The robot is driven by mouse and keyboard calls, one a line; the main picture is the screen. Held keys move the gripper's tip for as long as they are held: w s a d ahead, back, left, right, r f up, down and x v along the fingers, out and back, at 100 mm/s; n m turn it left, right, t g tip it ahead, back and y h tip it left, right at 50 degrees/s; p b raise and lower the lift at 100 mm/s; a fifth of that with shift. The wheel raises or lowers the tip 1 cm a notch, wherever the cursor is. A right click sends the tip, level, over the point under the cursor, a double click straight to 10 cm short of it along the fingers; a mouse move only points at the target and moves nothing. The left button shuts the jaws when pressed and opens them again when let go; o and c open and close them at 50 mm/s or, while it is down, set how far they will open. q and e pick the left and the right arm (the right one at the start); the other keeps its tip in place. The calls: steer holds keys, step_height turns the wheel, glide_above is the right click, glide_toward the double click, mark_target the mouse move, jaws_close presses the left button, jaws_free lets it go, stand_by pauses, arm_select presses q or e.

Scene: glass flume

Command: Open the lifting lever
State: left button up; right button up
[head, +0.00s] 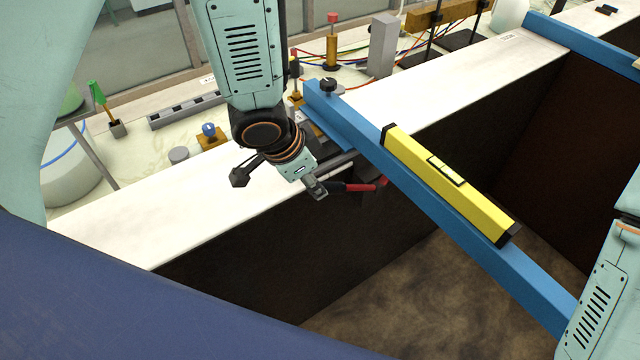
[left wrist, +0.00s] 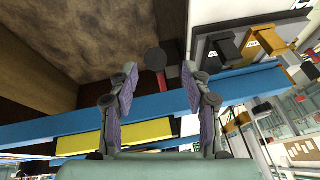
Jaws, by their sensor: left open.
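The lifting lever (head: 366,186) has a red end and a dark shaft. It sticks out at the inner side of the near white flume wall, below the blue beam. In the left wrist view its red part (left wrist: 161,82) shows between my fingertips in the picture, by a dark round piece. My left gripper (head: 278,184) is open and empty, pointing down above the wall top; one finger is beside the lever's dark shaft in the head view. I cannot tell whether it touches. In the left wrist view the fingers (left wrist: 158,75) are spread apart. My right gripper is out of view.
A blue beam (head: 440,208) spans the flume with a yellow spirit level (head: 448,182) on it. A black knob (head: 328,86) stands at the beam's end. The white wall top (head: 150,218) is clear at left. Several bench items, including a red-topped post (head: 332,45), stand behind.

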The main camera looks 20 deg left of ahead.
mark_target(345, 187)
arm_select(q)
steer(key=x, duration=0.2)
steer(key=b+x, duration=0.1)
steer(key=x, duration=0.2)
steer(key=shift+d+f, duration=0.2)
steer(key=shift+d, duration=0.05)
steer(key=shift+w+a+f, duration=0.1)
steer(key=shift+w+f, duration=0.05)
steer(key=shift+s+d+r, duration=0.2)
steer(key=shift+s+r, duration=0.15)
steer(key=shift+s, duration=0.15)
steer(key=shift+c, duration=1.1)
steer(key=shift+w+a+f, duration=0.1)
steer(key=shift+w+f, duration=0.1)
steer(key=shift+w, duration=0.15)
steer(key=c, duration=0.4)
steer(key=shift+r, duration=0.1)
jaws_close()
